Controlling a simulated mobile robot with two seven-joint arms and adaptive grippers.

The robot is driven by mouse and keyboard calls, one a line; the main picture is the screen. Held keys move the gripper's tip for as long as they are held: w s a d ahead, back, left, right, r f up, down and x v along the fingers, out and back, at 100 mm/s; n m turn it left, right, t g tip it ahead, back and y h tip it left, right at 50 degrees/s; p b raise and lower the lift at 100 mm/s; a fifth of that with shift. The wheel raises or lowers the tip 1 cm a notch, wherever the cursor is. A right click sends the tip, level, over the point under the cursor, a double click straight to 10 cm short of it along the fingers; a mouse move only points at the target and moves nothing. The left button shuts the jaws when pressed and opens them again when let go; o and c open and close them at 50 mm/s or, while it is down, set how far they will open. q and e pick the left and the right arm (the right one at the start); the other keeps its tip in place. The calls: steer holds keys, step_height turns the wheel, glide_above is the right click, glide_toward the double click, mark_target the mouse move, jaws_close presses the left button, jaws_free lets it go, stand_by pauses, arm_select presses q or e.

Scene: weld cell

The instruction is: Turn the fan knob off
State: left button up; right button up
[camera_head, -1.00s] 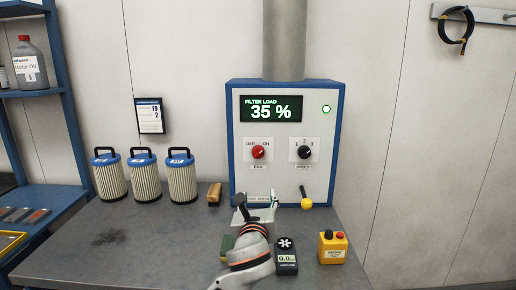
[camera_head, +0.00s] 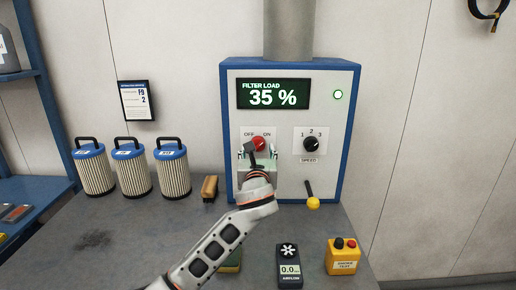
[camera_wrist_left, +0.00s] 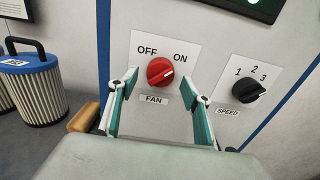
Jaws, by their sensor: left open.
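The red fan knob (camera_head: 258,144) is on the front of the blue-framed control panel (camera_head: 229,95), between the OFF and ON labels. My left gripper (camera_head: 258,153) is open in front of the knob. In the left wrist view its two teal fingers (camera_wrist_left: 161,80) stand apart, one on each side of the knob. I cannot tell whether they touch it. My right gripper is not in view.
The black speed knob (camera_head: 311,144) is to the right of the fan knob. A yellow-ended lever (camera_head: 312,197) is below it. An airflow meter (camera_head: 289,265) and a yellow smoke test box (camera_head: 343,257) are on the bench. Filters (camera_head: 133,172) and a brush (camera_head: 210,188) stand left.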

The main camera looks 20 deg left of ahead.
arm_select(q)
steer(key=shift+w+a, duration=0.2)
steer(key=shift+w, duration=0.5)
steer(key=c, duration=1.1)
steer(key=shift+c, duration=0.2)
